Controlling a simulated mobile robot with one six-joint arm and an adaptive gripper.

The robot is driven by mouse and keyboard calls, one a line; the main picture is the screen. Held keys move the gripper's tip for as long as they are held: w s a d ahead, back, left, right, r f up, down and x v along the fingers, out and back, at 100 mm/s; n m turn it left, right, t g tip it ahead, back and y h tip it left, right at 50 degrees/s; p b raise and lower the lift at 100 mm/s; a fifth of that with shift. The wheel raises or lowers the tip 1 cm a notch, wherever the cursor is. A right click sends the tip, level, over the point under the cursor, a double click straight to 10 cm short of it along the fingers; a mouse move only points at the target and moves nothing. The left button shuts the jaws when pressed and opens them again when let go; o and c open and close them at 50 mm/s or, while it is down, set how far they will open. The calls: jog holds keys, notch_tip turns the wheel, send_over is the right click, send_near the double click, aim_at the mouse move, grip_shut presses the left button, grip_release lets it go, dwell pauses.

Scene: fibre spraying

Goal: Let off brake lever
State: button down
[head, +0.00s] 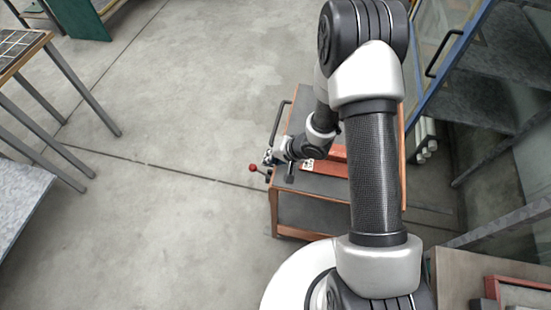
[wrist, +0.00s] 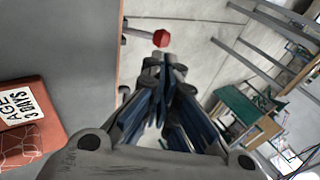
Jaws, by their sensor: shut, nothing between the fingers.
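The brake lever has a red ball knob (head: 253,168) and sticks out from the left side of a grey-topped cart (head: 300,215) with orange edges. In the wrist view the red knob (wrist: 161,38) sits just beyond my fingertips, on a thin rod that runs left to the cart edge. My gripper (head: 268,157) is beside the cart's left edge, close to the knob. In the wrist view its fingers (wrist: 168,62) are together with nothing between them. I cannot tell whether the fingertips touch the knob.
A red-orange box (wrist: 22,125) with a printed label lies on the cart top. The cart's dark handle (head: 278,122) stands at its left edge. A blue-framed glass cabinet (head: 445,70) is at the right. Tables stand at the far left, and the floor (head: 170,130) between is clear.

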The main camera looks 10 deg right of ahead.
jog(key=b, duration=0.3)
send_over(260, 172)
jog(key=w, duration=0.1)
notch_tip(260, 172, down, 6)
jog(key=shift+d+r, duration=0.1)
